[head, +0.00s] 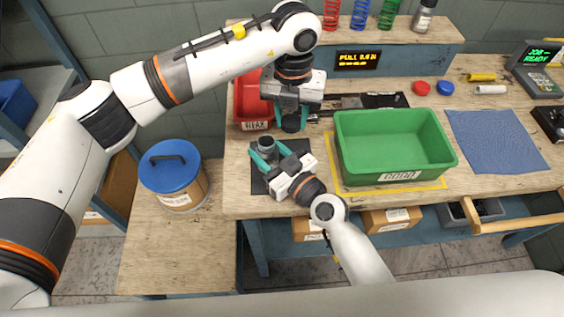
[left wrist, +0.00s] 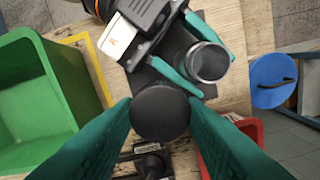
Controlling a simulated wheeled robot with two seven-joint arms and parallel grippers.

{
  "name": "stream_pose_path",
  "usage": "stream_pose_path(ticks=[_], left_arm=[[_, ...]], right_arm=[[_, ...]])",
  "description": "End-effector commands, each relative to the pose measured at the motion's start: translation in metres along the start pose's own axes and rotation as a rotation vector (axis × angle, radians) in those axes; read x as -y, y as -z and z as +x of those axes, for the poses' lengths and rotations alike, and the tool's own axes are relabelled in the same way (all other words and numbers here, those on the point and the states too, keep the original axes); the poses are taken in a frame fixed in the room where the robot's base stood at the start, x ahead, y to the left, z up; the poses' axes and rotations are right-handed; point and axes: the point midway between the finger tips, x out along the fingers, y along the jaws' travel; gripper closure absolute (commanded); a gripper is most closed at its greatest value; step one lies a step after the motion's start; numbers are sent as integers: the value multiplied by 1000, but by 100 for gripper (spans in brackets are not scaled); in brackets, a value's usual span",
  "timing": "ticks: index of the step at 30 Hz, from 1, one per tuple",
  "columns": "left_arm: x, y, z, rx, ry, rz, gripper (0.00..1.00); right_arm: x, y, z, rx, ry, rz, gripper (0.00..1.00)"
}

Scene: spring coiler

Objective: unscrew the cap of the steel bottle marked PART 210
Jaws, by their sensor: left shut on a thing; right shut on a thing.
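A steel bottle (head: 267,147) stands on a dark mat at the left of the bench; no mark on it can be read. In the left wrist view its open mouth (left wrist: 208,62) shows, with no cap on it. My right gripper (head: 265,156) is shut around the bottle, and its teal fingers also show in the left wrist view (left wrist: 192,76). My left gripper (head: 291,117) is shut on a round black cap (left wrist: 160,112). The cap is apart from the bottle, held above and a little right of it in the head view.
A green bin (head: 390,181) stands right of the bottle, and a red bin (head: 254,126) just behind it. A blue-lidded drum (head: 172,181) is at left. A second bottle (head: 424,17) stands on the back shelf. Red and blue lids and a blue cloth (head: 496,141) lie at right.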

Motion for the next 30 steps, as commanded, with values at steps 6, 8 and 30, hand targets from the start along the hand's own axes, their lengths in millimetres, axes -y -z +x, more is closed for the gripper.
stream_pose_path(ticks=[6, 8, 30], left_arm=[[-5, 8, 6, -6, 5, 364, 90], [-6, 9, 7, -7, 6, 424, 90], [-7, 10, 94, -5, 5, 511, 90]], right_arm=[[0, 1, 0, -2, 0, 0, 100], [0, 1, 0, -2, 0, 0, 100], [0, 1, 0, -1, 0, 0, 100]])
